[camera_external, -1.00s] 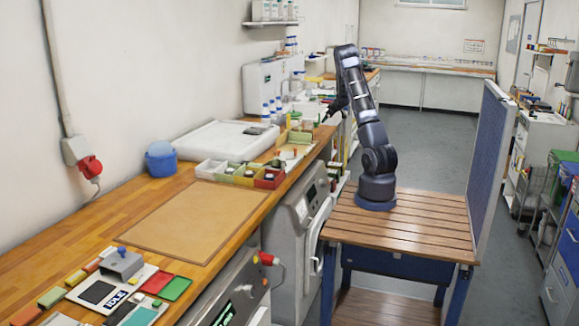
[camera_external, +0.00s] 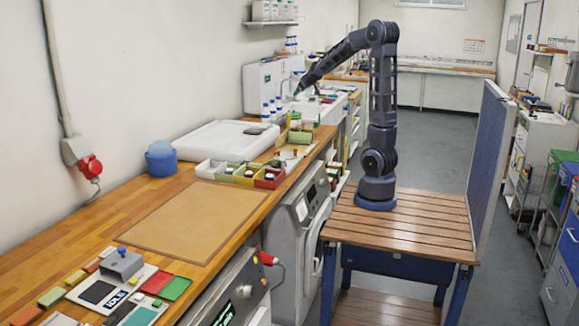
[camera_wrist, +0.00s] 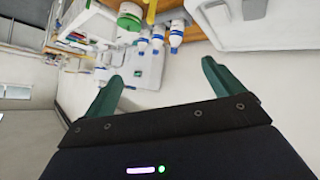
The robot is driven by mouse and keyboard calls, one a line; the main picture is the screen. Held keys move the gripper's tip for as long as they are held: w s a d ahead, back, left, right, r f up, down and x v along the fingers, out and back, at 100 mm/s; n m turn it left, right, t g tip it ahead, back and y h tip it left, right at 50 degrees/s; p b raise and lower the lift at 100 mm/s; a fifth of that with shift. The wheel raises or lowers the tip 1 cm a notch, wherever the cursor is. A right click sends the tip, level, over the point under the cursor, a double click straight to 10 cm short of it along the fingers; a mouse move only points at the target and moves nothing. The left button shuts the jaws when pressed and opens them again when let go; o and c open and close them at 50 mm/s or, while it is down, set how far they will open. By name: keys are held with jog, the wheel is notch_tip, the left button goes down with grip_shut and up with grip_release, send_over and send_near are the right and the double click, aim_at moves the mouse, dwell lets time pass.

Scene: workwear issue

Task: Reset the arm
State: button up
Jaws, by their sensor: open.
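My arm stands on the slatted wooden platform (camera_external: 415,215), its column upright and its forearm reaching up and left over the back of the bench. My gripper (camera_external: 297,92) is at the end of the forearm, in front of the white wall cabinet and small in this view. In the wrist view my gripper (camera_wrist: 160,85) shows two green fingers spread wide apart. Nothing is between them. White bottles with blue caps (camera_wrist: 160,38) and a green-and-white round container (camera_wrist: 130,15) lie beyond the fingertips, apart from them.
The wooden bench (camera_external: 60,235) carries a brown mat (camera_external: 195,220), small coloured bins (camera_external: 268,180), a blue tub (camera_external: 160,160) and a white lidded tray (camera_external: 222,141). A blue panel (camera_external: 488,160) stands right of the platform. The floor behind is clear.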

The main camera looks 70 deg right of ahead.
jog(key=s+a+n+y, duration=0.15)
jog(key=s+a, duration=0.35)
jog(key=a, duration=0.6)
jog(key=s+a+g+y, duration=0.1)
jog(key=s+a+y, duration=0.1)
jog(key=s+a, duration=0.65)
jog(key=s+a+n+y, duration=0.1)
jog(key=s+a+y, duration=0.15)
jog(key=a, duration=1.15)
jog(key=s+a+f+n+g+y, duration=0.1)
jog(key=s+a+f+n, duration=0.1)
jog(key=s+a, duration=0.7)
jog(key=shift+s+f+g+y, duration=0.3)
jog(key=shift+s+f+y, duration=0.1)
jog(key=shift+f, duration=0.25)
